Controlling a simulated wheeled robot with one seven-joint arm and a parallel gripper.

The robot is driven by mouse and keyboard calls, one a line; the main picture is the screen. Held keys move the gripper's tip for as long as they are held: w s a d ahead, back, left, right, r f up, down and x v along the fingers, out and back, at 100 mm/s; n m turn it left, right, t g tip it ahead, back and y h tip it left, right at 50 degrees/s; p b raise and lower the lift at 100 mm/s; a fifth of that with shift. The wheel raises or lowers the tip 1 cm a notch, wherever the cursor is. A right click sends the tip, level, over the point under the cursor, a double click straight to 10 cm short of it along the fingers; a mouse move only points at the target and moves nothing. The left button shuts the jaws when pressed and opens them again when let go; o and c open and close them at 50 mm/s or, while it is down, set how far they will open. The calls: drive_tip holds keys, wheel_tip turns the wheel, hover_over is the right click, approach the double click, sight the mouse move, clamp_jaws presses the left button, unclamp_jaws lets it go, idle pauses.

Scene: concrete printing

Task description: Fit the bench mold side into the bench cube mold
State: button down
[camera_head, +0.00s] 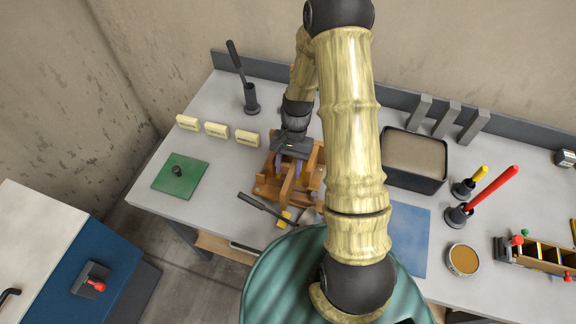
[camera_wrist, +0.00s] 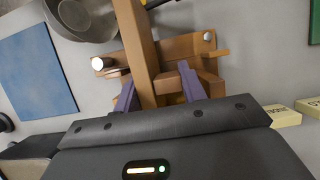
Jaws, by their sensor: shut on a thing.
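The bench cube mold (camera_head: 262,191) is a brown wooden frame on the bench, left of my arm in the head view. Its base with round metal bolts also shows in the wrist view (camera_wrist: 205,52). My gripper (camera_head: 291,163) points down into the mold. Its purple fingers (camera_wrist: 158,92) are shut on a brown wooden piece, apparently the bench mold side (camera_wrist: 147,75), among the mold's walls. Held piece and mold share one color and overlap in both views, so I cannot tell whether the side is seated. My gripper body hides part of the mold.
Three cream blocks (camera_head: 217,130) and a green plate (camera_head: 180,176) lie left of the mold. A black-handled tool (camera_head: 265,209) lies in front. A black bin of grey material (camera_head: 413,184) and a blue mat (camera_head: 408,238) are right of my arm.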

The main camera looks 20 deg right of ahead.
drive_tip(key=shift+f, duration=0.15)
drive_tip(key=c, duration=0.8)
unclamp_jaws()
drive_tip(key=shift+r, duration=0.35)
drive_tip(key=b+v, duration=0.2)
drive_tip(key=v, duration=1)
drive_tip(key=shift+s+r, duration=0.1)
drive_tip(key=shift+r, duration=0.2)
